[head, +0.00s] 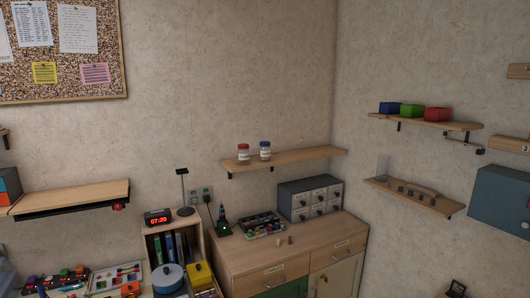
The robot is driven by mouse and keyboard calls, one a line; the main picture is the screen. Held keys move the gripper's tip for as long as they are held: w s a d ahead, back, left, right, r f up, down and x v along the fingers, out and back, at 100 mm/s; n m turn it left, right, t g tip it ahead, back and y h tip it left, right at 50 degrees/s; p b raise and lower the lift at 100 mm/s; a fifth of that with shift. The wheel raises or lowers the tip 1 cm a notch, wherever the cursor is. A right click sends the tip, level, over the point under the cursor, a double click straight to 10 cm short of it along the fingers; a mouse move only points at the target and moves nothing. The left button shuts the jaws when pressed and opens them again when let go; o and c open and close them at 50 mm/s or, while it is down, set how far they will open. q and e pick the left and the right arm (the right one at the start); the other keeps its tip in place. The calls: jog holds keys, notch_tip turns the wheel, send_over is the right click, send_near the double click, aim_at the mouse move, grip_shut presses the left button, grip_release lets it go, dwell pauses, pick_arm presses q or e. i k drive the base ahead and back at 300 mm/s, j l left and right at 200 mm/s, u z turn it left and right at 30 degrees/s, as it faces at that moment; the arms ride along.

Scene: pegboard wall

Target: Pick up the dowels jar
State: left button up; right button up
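Two small jars stand upright side by side on a wooden wall shelf (305,156) in the middle of the head view. The left jar (243,154) has a red lid, and the right jar (265,152) has a blue lid. Both have pale labels too small to read, so I cannot tell which is the dowels jar. They stand slightly apart, near the shelf's left end. Neither of my grippers shows in this view.
A wooden cabinet (255,258) below holds a grey drawer unit (310,198), a tray of small parts (263,224) and a few small pegs. A clock (158,217) and lamp stand left. The jar shelf's right part is bare. Other shelves (425,121) hang right.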

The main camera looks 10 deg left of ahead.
aim_at(264, 151)
jog(key=i+l, duration=0.15)
jog(key=i, duration=0.2)
jog(key=i+l, duration=0.15)
jog(key=i, duration=0.2)
jog(key=i+l, duration=0.15)
jog(key=i, duration=0.25)
